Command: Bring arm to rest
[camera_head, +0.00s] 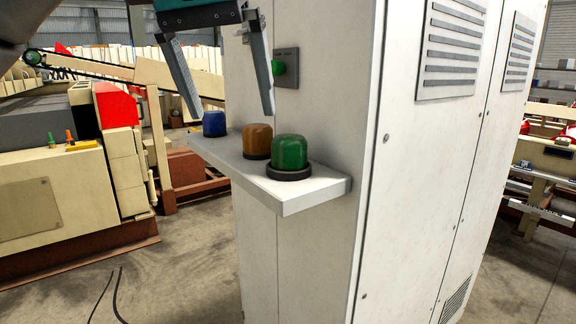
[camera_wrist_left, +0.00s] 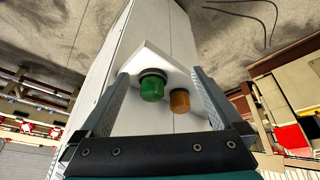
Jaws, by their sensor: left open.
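My left gripper (camera_head: 232,108) comes in from the top left of the head view, with its two grey fingers spread apart and nothing between them. It hangs above a white shelf (camera_head: 310,197) on the side of a white cabinet. The shelf carries a blue lamp (camera_head: 214,123), an amber lamp (camera_head: 257,141) and a green lamp (camera_head: 289,152) in a row. In the left wrist view the fingers (camera_wrist_left: 158,95) stand either side of the green lamp (camera_wrist_left: 152,88) and the amber lamp (camera_wrist_left: 180,101). I cannot tell whether they touch anything. My right gripper is not in view.
The white cabinet (camera_head: 420,170) with vent grilles fills the middle right. A green button on a dark plate (camera_head: 286,68) is on its face, close to the left gripper. A cream machine (camera_head: 60,195) with red parts stands at left. Bare floor (camera_head: 185,265) lies between.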

